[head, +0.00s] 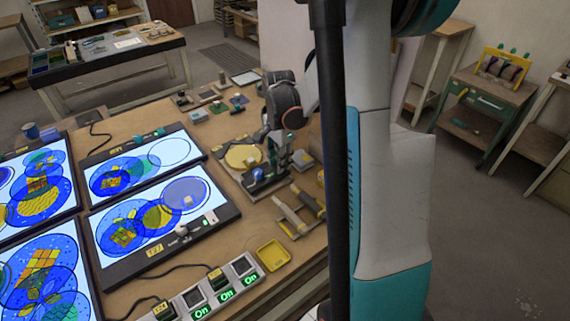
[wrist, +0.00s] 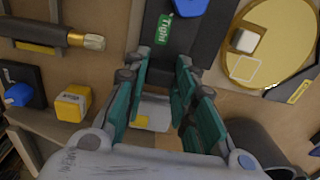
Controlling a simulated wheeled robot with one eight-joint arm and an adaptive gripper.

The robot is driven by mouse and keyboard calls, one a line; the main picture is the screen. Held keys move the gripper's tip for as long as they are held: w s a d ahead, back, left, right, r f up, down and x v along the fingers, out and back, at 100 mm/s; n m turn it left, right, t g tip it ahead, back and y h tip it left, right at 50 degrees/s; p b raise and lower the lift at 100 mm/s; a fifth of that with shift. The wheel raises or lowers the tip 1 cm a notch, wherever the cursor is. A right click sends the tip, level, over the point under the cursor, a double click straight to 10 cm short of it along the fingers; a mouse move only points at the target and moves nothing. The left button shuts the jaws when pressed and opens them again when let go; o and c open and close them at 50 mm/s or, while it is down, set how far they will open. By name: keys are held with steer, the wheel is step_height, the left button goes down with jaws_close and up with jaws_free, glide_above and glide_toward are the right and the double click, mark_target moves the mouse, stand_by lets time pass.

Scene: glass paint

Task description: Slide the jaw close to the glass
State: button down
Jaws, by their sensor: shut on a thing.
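The round yellow glass (wrist: 285,62) lies flat at the upper right of the wrist view, with a small white cube on it; it also shows in the head view (head: 236,158). A dark fixture (wrist: 160,62) with a green "Tight" label and a blue knob (wrist: 190,6) is beside the glass. The glass is apart from the fingers. The fingers partly hide the jaw and fixture.
Lit panels with blue patterned glass (head: 160,225) fill the left of the bench. A yellow tray (head: 272,255) and a row of "On" switches (head: 215,290) are at the front. A yellow block (wrist: 72,103) and brass-tipped tool (wrist: 75,39) lie left of my gripper in the wrist view.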

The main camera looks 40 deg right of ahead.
steer(key=shift+w, duration=0.1)
steer(key=c, duration=1.3)
jaws_free()
steer(key=shift+r, duration=0.1)
step_height(320, 180, up, 12)
steer(key=shift+f, duration=0.1)
